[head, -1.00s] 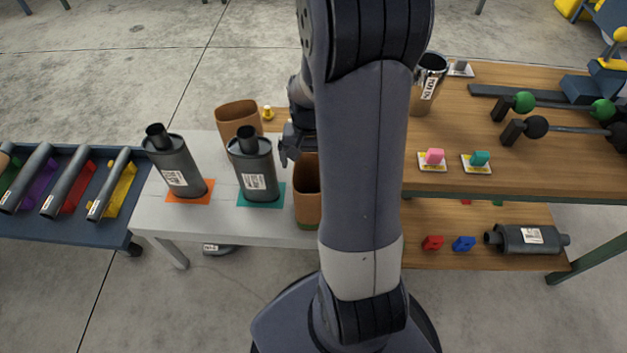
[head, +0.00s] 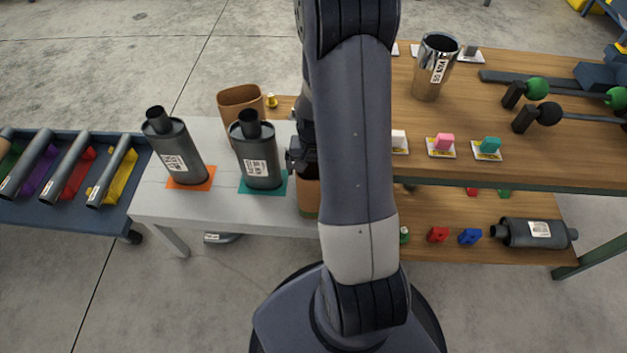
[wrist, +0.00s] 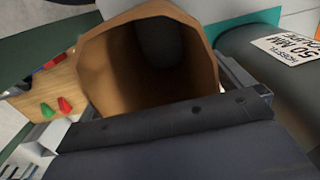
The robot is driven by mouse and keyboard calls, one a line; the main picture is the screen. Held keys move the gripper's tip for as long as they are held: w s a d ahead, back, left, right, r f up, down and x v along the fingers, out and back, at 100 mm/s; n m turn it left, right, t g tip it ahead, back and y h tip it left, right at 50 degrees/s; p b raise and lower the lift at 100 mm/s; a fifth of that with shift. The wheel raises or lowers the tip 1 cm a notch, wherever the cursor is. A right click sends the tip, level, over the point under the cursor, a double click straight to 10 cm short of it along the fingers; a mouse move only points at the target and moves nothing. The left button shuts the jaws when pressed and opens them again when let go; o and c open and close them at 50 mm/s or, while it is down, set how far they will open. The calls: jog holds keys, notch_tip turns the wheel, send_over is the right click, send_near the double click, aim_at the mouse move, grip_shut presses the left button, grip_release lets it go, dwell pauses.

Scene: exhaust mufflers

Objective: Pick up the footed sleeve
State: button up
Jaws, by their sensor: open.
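A brown, open-topped sleeve with a green bottom edge (head: 308,198) stands at the right end of the grey table, mostly hidden behind my arm. In the wrist view a brown sleeve (wrist: 105,68) shows its dark open mouth just ahead of my gripper. My gripper (head: 298,158) is open above the sleeve in the head view. In the wrist view a finger lies beside the sleeve's right side; contact cannot be told. A second brown sleeve (head: 240,103) stands at the back of the grey table; its base is hidden.
A dark muffler on a teal mat (head: 256,163) stands close left of my gripper; its label shows in the wrist view. Another muffler (head: 176,152) stands on an orange mat. A wooden bench (head: 560,150) to the right holds a chrome cup (head: 436,68) and small coloured parts.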

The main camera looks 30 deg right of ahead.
jog(key=c, duration=1.2)
